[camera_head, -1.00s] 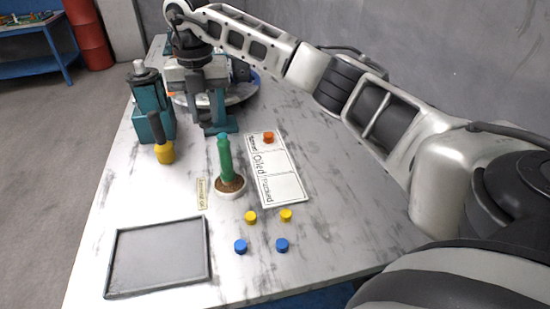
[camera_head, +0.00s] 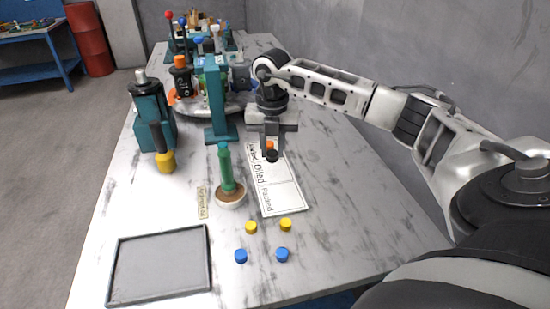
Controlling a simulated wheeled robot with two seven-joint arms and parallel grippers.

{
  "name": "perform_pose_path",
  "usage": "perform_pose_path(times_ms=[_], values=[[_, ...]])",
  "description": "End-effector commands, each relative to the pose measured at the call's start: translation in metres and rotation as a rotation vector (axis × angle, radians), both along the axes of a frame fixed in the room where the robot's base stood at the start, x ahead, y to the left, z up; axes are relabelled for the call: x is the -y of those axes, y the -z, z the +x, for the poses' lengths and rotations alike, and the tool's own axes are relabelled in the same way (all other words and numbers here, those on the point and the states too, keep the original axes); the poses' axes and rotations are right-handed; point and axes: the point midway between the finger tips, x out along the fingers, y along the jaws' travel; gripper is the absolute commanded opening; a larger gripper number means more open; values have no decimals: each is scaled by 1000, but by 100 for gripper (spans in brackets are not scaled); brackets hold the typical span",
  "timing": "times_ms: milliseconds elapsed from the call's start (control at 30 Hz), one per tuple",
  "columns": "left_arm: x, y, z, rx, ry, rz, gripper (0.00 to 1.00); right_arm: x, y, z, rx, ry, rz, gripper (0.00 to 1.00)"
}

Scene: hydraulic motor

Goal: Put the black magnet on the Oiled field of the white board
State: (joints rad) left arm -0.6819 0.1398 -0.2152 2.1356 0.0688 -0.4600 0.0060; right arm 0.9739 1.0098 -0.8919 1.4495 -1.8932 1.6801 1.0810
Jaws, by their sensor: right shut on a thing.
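The white board (camera_head: 283,198) lies on the table with black-lined fields labelled along its left side. The Oiled field (camera_head: 281,173) is the middle one, above Packed. An orange magnet (camera_head: 269,145) is by the topmost field, partly hidden by my right gripper. My right gripper (camera_head: 271,151) points down over the far end of the board and is shut on the black magnet (camera_head: 271,157). The magnet appears just in front of the orange one, at the far edge of the Oiled field. I cannot tell whether it touches the board. My left gripper is out of view.
Two yellow magnets (camera_head: 251,227) and two blue magnets (camera_head: 241,256) lie near the board's front. A green-handled brush (camera_head: 226,170) stands left of the board. A grey tray (camera_head: 160,265) is at the front left. A teal stand (camera_head: 217,105) and a loaded turntable are behind.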

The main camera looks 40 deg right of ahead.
Motion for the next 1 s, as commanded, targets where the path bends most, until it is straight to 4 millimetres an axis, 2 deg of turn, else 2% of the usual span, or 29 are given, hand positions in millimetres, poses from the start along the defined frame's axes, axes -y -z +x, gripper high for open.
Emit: perform_pose_path(times_ms=[67, 267, 667, 700, 767, 1000], values=[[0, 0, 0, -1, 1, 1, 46, 7, 10, -6, -5, 2, -2, 4], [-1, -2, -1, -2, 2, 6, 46, 5, 35, -4, -4, 0, -1, 4], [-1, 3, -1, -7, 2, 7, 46, 5, 42, -4, -2, 0, -1, 4], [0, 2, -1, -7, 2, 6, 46, 5, 41, -4, -2, 0, -1, 31], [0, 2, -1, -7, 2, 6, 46, 5, 41, -4, -2, 0, -1, 47], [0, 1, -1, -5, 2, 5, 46, 5, 41, -4, -2, 0, -1, 47]])
